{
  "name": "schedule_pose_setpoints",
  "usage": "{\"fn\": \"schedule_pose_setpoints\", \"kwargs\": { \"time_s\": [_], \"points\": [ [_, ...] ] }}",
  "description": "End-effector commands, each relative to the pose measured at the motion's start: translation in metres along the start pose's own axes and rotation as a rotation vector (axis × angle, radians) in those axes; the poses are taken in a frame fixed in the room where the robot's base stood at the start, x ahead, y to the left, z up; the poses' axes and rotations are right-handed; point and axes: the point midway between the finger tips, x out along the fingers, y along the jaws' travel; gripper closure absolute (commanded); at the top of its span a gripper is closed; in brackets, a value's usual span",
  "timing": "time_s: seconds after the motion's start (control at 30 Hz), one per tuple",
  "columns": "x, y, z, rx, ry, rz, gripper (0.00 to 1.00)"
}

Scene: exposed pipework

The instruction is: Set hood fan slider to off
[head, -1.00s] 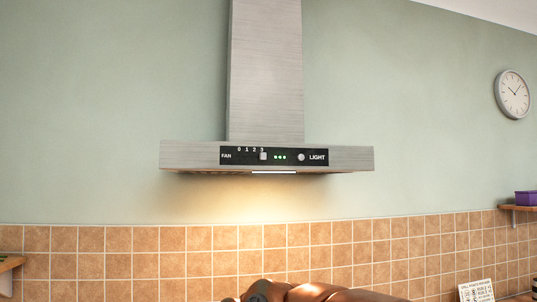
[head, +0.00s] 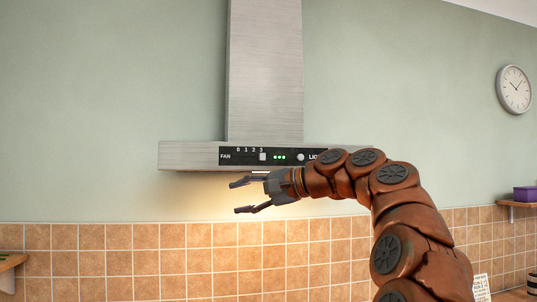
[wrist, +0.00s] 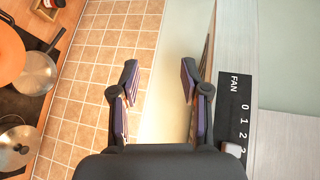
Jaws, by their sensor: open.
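The range hood (head: 190,154) is brushed metal with a black control panel on its front. In the wrist view the slider (wrist: 233,150) shows at the right edge of my gripper, by the last number. My gripper (head: 238,197) is open and empty, just below the hood's front edge, pointing left in the head view. In the wrist view its fingers (wrist: 157,82) are spread, with the panel to their right.
Pans (wrist: 35,73) on a stove show in the wrist view. The wall left of my gripper is clear. A shelf with a purple box (head: 525,194) is far right.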

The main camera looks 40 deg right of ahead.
Motion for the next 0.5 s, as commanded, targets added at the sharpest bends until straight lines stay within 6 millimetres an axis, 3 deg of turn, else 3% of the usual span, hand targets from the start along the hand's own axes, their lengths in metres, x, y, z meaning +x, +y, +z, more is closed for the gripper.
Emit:
{"fn": "schedule_pose_setpoints", "kwargs": {
  "time_s": [0.1, 0.23, 0.4, 0.5],
  "points": [
    [-0.042, -0.028, -0.033, 0.018, 0.068, -0.092, 0.54],
    [-0.081, -0.048, -0.056, 0.026, 0.124, -0.167, 0.54],
    [-0.113, -0.061, -0.069, 0.025, 0.169, -0.224, 0.54],
    [-0.121, -0.063, -0.072, 0.026, 0.179, -0.238, 0.54]
  ]
}}
